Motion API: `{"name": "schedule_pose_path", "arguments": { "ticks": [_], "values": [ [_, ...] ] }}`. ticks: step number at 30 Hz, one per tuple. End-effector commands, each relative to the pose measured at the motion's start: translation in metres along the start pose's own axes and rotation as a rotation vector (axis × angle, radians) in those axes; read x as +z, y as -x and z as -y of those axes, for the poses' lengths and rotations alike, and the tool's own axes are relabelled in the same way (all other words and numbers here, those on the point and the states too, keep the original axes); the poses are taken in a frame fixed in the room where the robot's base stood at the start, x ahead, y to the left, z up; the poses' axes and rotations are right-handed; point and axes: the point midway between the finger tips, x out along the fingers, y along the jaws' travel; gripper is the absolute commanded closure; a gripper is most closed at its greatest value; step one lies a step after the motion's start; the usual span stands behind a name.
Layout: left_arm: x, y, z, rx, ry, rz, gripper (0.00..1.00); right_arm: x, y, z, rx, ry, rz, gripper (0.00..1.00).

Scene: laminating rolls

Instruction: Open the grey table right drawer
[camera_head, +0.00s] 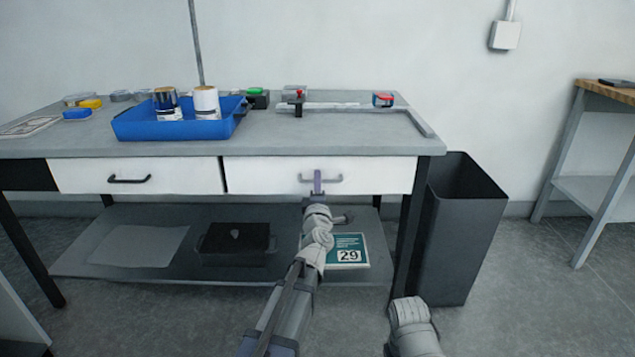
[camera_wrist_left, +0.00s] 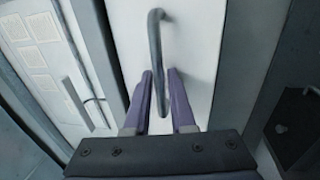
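The grey table (camera_head: 300,135) has two white drawers under its top. The right drawer (camera_head: 260,175) looks flush with the front, with a grey bar handle (camera_head: 322,178). My left gripper (camera_head: 318,180) is at this handle. In the left wrist view, its purple fingers (camera_wrist_left: 160,78) stand on either side of the handle bar (camera_wrist_left: 155,45). The left finger looks close to the bar, and a small gap shows by the right finger, so the gripper is open around it.
The left drawer (camera_head: 135,177) has a dark handle. A blue tray (camera_head: 185,129) with cans stands on the tabletop. A lower shelf (camera_head: 110,225) holds a black box (camera_head: 236,245) and a green sign (camera_head: 347,249). A dark bin (camera_head: 462,235) stands right of the table.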

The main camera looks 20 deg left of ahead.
Motion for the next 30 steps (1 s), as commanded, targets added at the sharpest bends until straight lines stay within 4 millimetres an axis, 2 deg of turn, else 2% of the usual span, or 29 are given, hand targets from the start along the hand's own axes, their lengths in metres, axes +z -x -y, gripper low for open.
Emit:
{"name": "schedule_pose_path", "arguments": {
  "ticks": [1,6,30],
  "values": [
    [0.0001,0.0001,0.0,0.0,0.0,0.0,0.84,0.0,0.0,0.0,0.0,0.0,0.0,0.65],
    [0.0002,0.0002,0.0,0.0,0.0,0.0,1.0,0.0,0.0,0.0,0.0,0.0,0.0,0.65],
    [0.0005,0.0003,0.0002,-0.001,0.0,0.001,1.0,0.0,-0.0001,0.0,0.0,0.0,0.0,0.65]
  ]
}}
